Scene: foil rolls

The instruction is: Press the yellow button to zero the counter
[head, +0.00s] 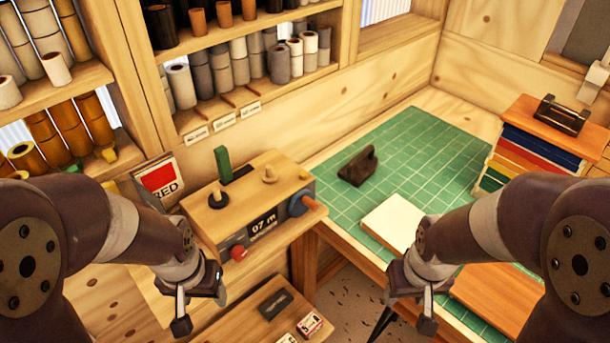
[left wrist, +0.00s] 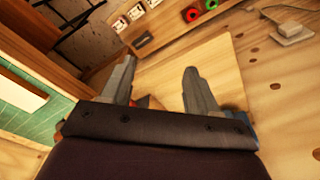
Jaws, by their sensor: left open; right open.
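The counter (head: 264,222) is a wooden-topped box with a dark front whose display reads "07 m". My left gripper (head: 200,308) is open and empty, in front of and below the counter. Its open fingers also show in the left wrist view (left wrist: 160,84). My right gripper (head: 408,308) is open and empty, well right of the counter.
A green peg (head: 222,164) and wooden spindles stand on the counter's top. A red-labelled card (head: 160,180) is at its left. A green cutting mat (head: 420,155) lies on the right bench with a white block (head: 394,222). A low shelf (head: 262,320) is in front.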

